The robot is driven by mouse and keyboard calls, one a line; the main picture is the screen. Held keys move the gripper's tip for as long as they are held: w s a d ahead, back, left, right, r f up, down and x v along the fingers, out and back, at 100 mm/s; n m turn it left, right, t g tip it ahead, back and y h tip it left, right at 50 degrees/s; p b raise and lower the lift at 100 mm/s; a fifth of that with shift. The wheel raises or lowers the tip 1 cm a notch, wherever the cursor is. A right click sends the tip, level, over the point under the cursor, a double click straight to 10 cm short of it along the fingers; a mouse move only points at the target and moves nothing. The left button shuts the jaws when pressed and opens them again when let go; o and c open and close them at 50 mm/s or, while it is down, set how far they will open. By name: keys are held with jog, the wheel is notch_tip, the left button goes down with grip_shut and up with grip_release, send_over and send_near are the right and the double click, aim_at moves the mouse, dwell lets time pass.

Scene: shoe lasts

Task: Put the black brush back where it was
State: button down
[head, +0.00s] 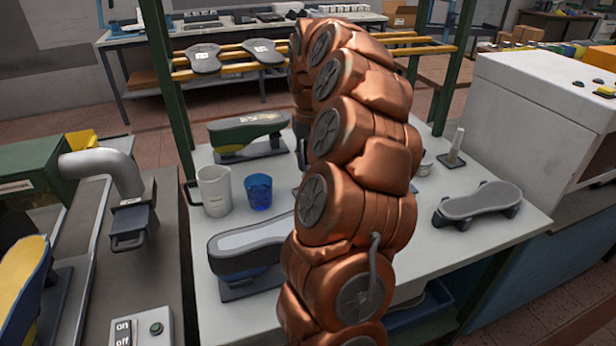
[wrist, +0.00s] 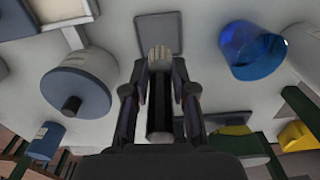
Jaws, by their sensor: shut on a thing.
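In the wrist view my gripper (wrist: 160,66) is shut on the black brush (wrist: 159,112), with one finger on each side of it. The brush's dark handle runs between the fingers and its pale bristles point away from the wrist. Just beyond the bristles a flat grey square plate (wrist: 157,28) shows against the white table. I cannot tell whether the brush touches it. In the head view my copper-coloured arm hides the brush and most of the gripper.
A blue cup (head: 258,192) and white jug (head: 214,190) stand left of my arm. Shoe lasts on stands (head: 248,137) (head: 480,202) occupy the white table (head: 400,240). A dark-lidded round container (wrist: 78,90) is left in the wrist view. Green posts (head: 168,90) frame the table.

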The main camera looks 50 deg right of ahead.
aim_at(308, 166)
jog(key=shift+s+f+p, duration=0.1)
jog(key=shift+f+p, duration=0.3)
jog(key=shift+f, duration=2.35)
jog(key=shift+f, duration=0.15)
jog(key=c, duration=0.9)
grip_release()
jog(key=shift+c, duration=0.2)
notch_tip(308, 166, up, 11)
jog(key=shift+r+b, duration=0.1)
jog(key=shift+b, duration=0.85)
jog(key=shift+r, duration=0.6)
jog(key=shift+a, duration=0.1)
